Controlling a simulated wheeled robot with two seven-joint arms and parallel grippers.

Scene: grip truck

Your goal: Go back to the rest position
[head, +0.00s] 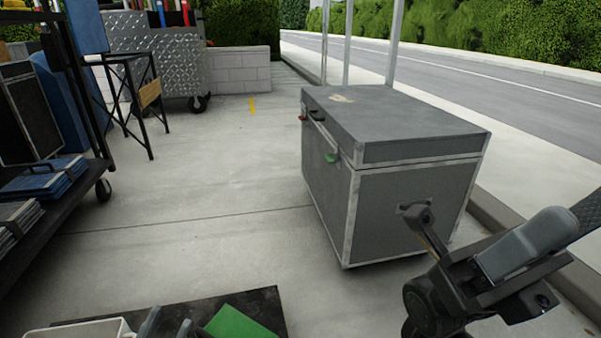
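My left gripper (167,327) shows at the bottom edge of the head view, left of centre. Only the tips of its two grey fingers are in view. They stand apart with nothing visible between them, over a dark flat surface (265,305). A green flat piece (240,325) lies just right of the fingers, and the rim of a white container (78,329) is to their left. The rest of the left arm is cut off below.
A large grey case (405,205) with metal edges stands on the concrete at centre right. A dark jointed assembly (480,280) fills the lower right. A black wheeled cart (75,190) stands at left. The floor (200,200) between cart and case is clear.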

